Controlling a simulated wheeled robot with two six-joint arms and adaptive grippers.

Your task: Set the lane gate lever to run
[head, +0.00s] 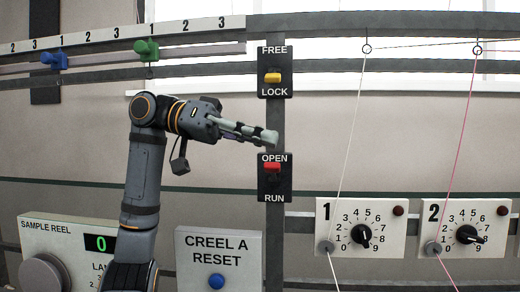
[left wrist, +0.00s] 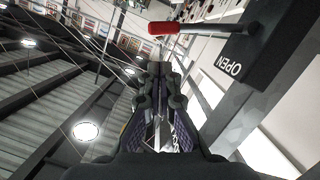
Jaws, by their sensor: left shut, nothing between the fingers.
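The lane gate lever (head: 271,168) has a red handle and sits at the upper end of its black plate (head: 274,186), by the word OPEN; RUN is printed at the lower end. In the left wrist view the red handle (left wrist: 164,28) sticks out on a metal rod from the plate (left wrist: 238,48), beyond my fingertips. My left gripper (head: 268,136) is shut and empty, just above the OPEN/RUN plate in the head view. It also shows in the left wrist view (left wrist: 160,72), apart from the handle. My right gripper is not in view.
A FREE/LOCK plate with a yellow lever (head: 272,77) is above my gripper on the same post. A CREEL A RESET box (head: 218,243) is below. Dial panels (head: 360,226) and thin yarns are on the right. Blue and green sliders (head: 146,49) are upper left.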

